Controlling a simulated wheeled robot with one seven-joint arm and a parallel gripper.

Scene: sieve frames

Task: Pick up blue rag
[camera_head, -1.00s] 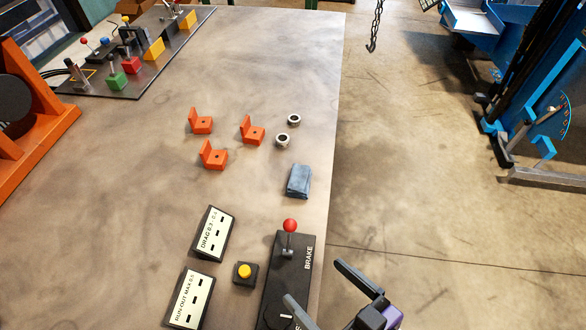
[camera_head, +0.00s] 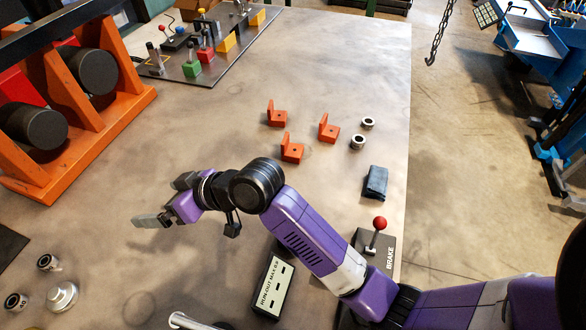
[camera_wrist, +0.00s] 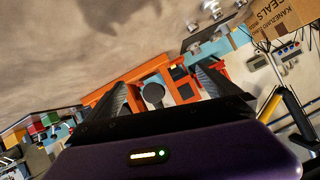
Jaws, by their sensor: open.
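The blue rag (camera_head: 375,182) lies folded on the table near its right edge in the head view, just behind the red-knobbed brake lever. My gripper (camera_head: 160,202) is open and empty, at the left of the picture above the table. It is far to the left of the rag, with its fingers pointing left. In the wrist view the fingers of my gripper (camera_wrist: 160,95) are spread apart, with the orange frame seen beyond them. The rag does not show in the wrist view.
The brake box (camera_head: 376,243) with a red-knobbed lever (camera_head: 380,223) stands near the rag. Orange brackets (camera_head: 291,148) and metal rings (camera_head: 358,142) lie behind it. An orange stand (camera_head: 60,150) with black rollers is at the left. The table's middle back is clear.

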